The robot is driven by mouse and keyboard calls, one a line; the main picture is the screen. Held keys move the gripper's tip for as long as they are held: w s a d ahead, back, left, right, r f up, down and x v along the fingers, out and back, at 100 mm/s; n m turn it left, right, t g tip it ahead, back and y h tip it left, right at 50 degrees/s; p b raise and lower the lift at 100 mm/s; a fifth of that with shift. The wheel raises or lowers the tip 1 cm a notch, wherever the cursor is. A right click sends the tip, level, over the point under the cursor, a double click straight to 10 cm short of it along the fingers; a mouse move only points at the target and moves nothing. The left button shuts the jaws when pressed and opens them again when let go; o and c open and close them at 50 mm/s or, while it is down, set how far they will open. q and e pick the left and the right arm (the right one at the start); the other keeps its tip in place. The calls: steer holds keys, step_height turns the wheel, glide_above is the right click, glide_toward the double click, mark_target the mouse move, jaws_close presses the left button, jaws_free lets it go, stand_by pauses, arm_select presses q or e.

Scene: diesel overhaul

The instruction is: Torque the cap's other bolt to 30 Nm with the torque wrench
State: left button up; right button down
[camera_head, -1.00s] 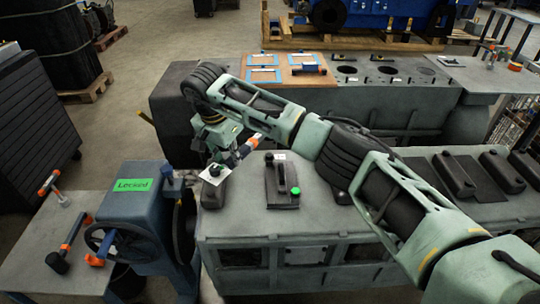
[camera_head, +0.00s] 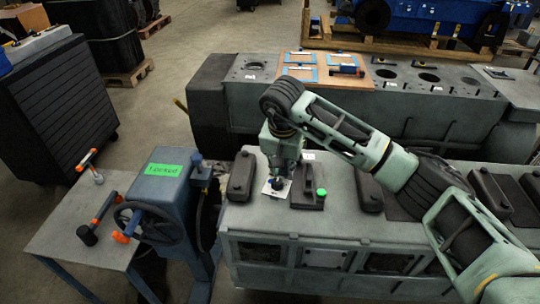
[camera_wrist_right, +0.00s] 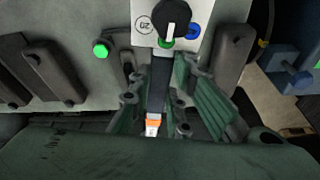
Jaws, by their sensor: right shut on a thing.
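My right gripper (camera_head: 280,170) points down over the green engine block (camera_head: 330,228), between two black caps. In the right wrist view its fingers (camera_wrist_right: 157,108) are shut on the torque wrench (camera_wrist_right: 153,121), a dark bar with an orange part. A black round head and white plate (camera_wrist_right: 145,42) with a number, green and blue marks lie at its far end. The plate also shows in the head view (camera_head: 268,190). The black cap (camera_head: 306,198) right of it carries a green-topped bolt (camera_head: 321,191). The cap's other bolt is not clear. My left gripper is not in view.
A blue stand with a handwheel and green "Locked" sign (camera_head: 163,170) is left of the block. A grey table (camera_head: 62,224) holds orange-handled tools. More black caps (camera_head: 369,190) lie to the right. A second block with a brown board (camera_head: 300,60) stands behind.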

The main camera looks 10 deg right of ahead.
steer(key=d+f+n+b, duration=0.1)
steer(key=f, duration=0.1)
steer(key=s+d+f+n, duration=0.1)
steer(key=d+f, duration=0.1)
steer(key=shift+s+d+y+b, duration=0.1)
steer(key=shift+d+y+b, duration=0.1)
steer(key=shift+y+b, duration=0.15)
steer(key=shift+d, duration=0.1)
steer(key=shift+s, duration=0.1)
stand_by(0.3)
